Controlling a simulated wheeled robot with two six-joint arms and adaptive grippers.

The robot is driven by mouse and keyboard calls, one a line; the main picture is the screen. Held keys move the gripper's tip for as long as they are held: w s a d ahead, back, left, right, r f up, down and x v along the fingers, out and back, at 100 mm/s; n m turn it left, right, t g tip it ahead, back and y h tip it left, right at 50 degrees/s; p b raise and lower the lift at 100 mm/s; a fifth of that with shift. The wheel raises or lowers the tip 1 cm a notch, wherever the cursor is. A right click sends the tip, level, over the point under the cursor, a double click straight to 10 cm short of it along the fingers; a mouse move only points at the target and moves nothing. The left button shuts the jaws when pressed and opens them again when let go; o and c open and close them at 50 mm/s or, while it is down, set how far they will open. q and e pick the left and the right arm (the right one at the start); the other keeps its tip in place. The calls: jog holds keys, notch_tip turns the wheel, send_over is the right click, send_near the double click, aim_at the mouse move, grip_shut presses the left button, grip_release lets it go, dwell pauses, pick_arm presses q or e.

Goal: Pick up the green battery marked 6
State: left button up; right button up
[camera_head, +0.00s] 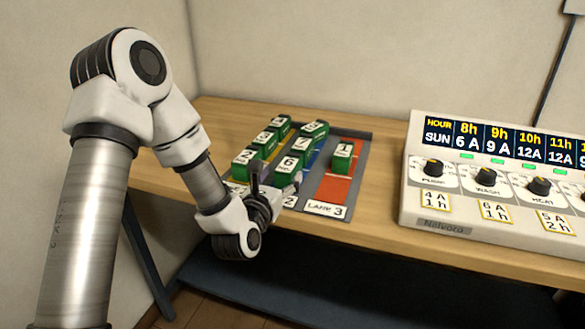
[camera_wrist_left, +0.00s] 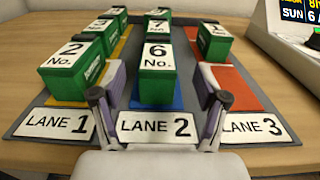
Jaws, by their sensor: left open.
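The green battery marked 6 (camera_wrist_left: 157,80) stands at the front of the blue lane 2 in the left wrist view, its white top reading "6 No.". It also shows in the head view (camera_head: 287,173), partly behind my gripper. My left gripper (camera_wrist_left: 158,100) is open, one finger on each side of the battery's front end, with gaps to it. In the head view my left gripper (camera_head: 275,188) is at the tray's front edge. Whether the fingers touch anything is not clear. My right gripper is not in view.
The grey tray (camera_head: 330,207) has three coloured lanes. A battery marked 2 (camera_wrist_left: 75,70) stands left in lane 1, battery 7 (camera_wrist_left: 158,33) behind the 6, and battery 1 (camera_head: 342,156) in lane 3. A control panel (camera_head: 490,190) stands at the right.

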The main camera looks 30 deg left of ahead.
aim_at(287, 165)
pick_arm(q)
jog(key=x, duration=0.5)
jog(key=shift+w+a+f+p, duration=0.2)
jog(key=shift+w+f+p, duration=0.05)
jog(key=shift+w+p, duration=0.15)
jog(key=shift+s+r, duration=0.1)
jog(key=shift+c, duration=1.3)
grip_shut()
jog(key=shift+r, duration=0.1)
